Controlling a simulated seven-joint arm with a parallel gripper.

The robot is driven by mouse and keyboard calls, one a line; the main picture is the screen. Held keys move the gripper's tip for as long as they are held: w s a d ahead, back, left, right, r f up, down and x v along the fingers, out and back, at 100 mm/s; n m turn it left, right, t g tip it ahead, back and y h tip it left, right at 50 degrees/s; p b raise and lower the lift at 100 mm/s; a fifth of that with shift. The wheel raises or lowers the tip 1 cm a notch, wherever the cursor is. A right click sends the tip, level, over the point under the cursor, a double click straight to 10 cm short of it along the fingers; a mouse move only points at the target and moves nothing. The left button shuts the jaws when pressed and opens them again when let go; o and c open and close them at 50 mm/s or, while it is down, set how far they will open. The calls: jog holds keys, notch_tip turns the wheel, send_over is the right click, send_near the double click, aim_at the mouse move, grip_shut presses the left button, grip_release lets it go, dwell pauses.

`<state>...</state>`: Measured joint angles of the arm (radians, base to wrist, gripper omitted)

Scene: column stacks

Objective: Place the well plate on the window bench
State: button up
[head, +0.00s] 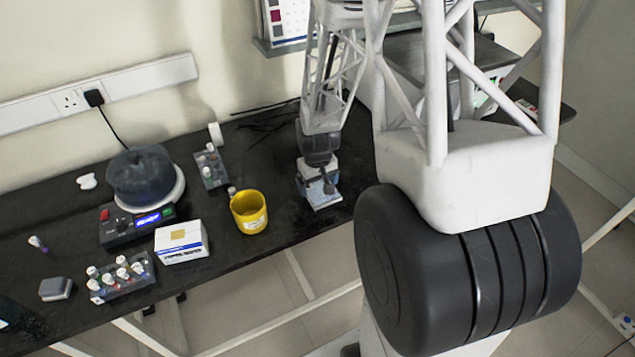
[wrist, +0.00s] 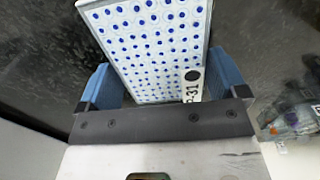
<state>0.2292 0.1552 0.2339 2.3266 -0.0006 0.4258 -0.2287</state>
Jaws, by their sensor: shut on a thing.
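The well plate (head: 324,194) is a white block with rows of blue wells. It is near the right end of the black bench (head: 285,222) in the head view. My gripper (head: 318,180) is above the plate with its fingers down at its sides. In the wrist view the plate (wrist: 150,45) sits between the two blue fingers of my gripper (wrist: 162,80), which are shut on it. A label with a black dot and "31" lies at the plate's near right corner. I cannot tell whether the plate touches the bench or hangs just above it.
A yellow mug (head: 249,212) stands left of the plate. Further left are a white box (head: 181,242), a rack of vials (head: 121,277), a smaller rack (head: 211,167) and a lidded device (head: 143,181). Bare bench lies between mug and plate.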

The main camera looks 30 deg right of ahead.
aim_at(318, 184)
jog(key=shift+f, duration=0.1)
jog(key=o, duration=0.6)
jog(key=shift+o, duration=0.2)
notch_tip(318, 184, up, 12)
dwell(0.7)
dwell(0.4)
